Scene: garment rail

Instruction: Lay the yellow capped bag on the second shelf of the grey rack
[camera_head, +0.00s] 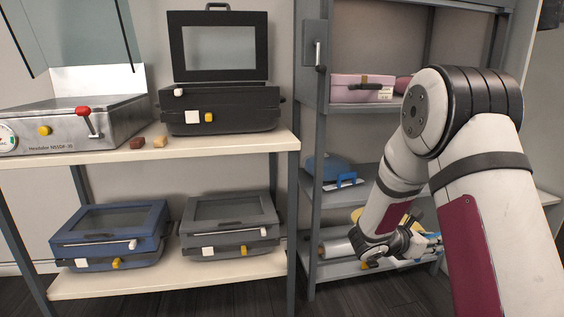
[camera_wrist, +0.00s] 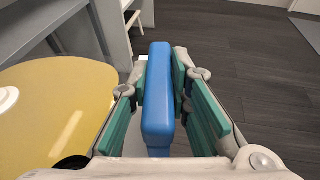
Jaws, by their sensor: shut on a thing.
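The yellow bag (camera_wrist: 62,112) is a broad, rounded yellow body with a white cap (camera_wrist: 6,98) at the left of the wrist view. In the head view only slivers of the yellow bag (camera_head: 396,216) show behind my arm, at the grey rack (camera_head: 306,215). My gripper (camera_wrist: 160,66) is shut on a blue bar-like handle (camera_wrist: 158,100), with green pads on either side of it. The join between handle and bag is hidden. In the head view my gripper (camera_head: 426,243) is low at the rack's right front, partly hidden by my arm.
A blue bag (camera_head: 325,166) with a blue handle lies on the rack's middle shelf; a pink case (camera_head: 361,88) is above. A grey cylinder (camera_head: 337,249) lies on the low shelf. A cream shelf unit (camera_head: 230,150) with several cases stands left. Dark floor (camera_wrist: 245,75) is open.

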